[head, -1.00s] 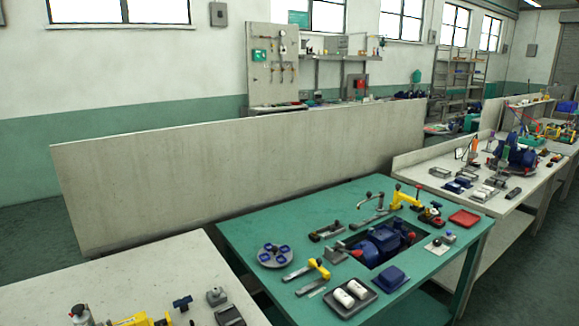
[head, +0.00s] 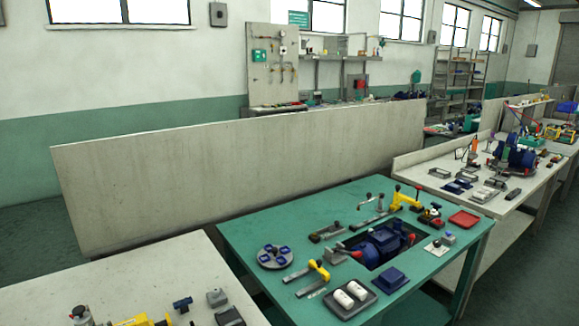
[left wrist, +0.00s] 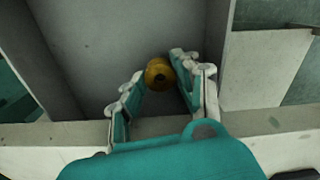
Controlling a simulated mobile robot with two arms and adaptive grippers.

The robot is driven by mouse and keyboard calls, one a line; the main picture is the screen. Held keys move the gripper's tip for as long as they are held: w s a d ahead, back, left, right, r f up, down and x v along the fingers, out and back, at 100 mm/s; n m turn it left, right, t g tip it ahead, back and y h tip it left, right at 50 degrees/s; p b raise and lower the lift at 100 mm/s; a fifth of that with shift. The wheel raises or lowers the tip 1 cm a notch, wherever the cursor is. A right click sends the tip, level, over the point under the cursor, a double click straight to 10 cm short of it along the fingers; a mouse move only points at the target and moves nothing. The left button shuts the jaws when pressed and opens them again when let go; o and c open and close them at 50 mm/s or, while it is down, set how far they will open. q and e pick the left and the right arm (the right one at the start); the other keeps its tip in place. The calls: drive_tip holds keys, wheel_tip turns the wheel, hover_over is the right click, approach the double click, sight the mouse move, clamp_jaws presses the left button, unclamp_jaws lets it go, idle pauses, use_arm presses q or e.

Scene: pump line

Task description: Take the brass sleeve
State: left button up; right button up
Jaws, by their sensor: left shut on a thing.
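The brass sleeve (left wrist: 160,72) is a short yellow-gold cylinder with a dark bore, seen in the left wrist view. My left gripper (left wrist: 158,80) has its two teal-and-white fingers on either side of it and is shut on it near the fingertips. A plain grey surface lies behind the sleeve. I cannot tell the gap between them. In the head view neither gripper nor the sleeve shows. My right gripper is not in view.
The green table (head: 250,225) holds a blue pump (head: 382,242), a round grey plate (head: 274,257), a tray with white cylinders (head: 350,298) and a red tray (head: 464,218). A long pale panel (head: 240,175) stands behind. A pale bench (head: 130,272) is at front left.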

use_arm(q)
drive_tip(key=shift+r, duration=0.15)
drive_tip(key=shift+r+p, duration=1.3)
drive_tip(key=shift+r, duration=0.9)
